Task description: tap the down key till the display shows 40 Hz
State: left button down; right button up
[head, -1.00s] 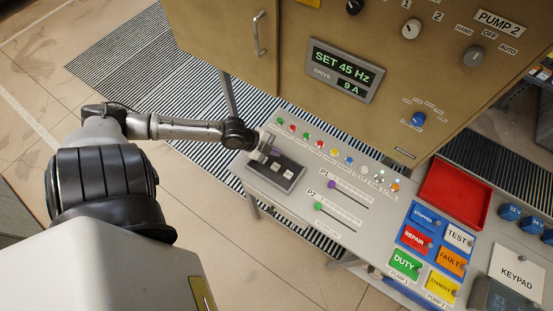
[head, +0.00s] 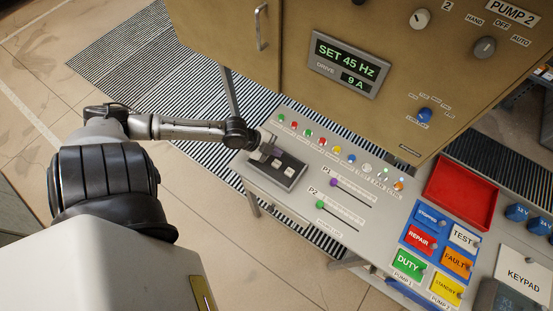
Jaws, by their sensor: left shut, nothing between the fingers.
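The display (head: 346,62) on the cabinet front reads "SET 45 Hz", with "DRIVE 9 A" below it. A dark key box (head: 276,169) with a few light keys lies at the left end of the sloping panel. The marks on its keys are too small to read, so I cannot tell which one is the down key. My left gripper (head: 264,154) is shut and empty at the upper left part of the key box. It covers part of the box, and I cannot tell whether it touches a key. My right gripper is not in view.
A row of coloured buttons (head: 322,142) runs behind the key box. Sliders P1 (head: 333,182) and P2 (head: 320,204) are to its right. Further right are coloured tags (head: 422,240), a red tray (head: 460,192) and a keypad (head: 497,296). The tan cabinet (head: 225,35) rises behind.

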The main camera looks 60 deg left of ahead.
pick_arm(q)
jog(key=b, duration=0.3)
send_over(276, 165)
notch_tip(276, 165, down, 4)
jog(key=shift+a+f, duration=0.1)
jog(key=shift+f+b, duration=0.8)
jog(key=shift+f, duration=0.2)
dwell(0.3)
jog(key=shift+f, duration=0.1)
dwell(0.6)
jog(key=shift+f, duration=0.15)
jog(key=shift+f, duration=0.2)
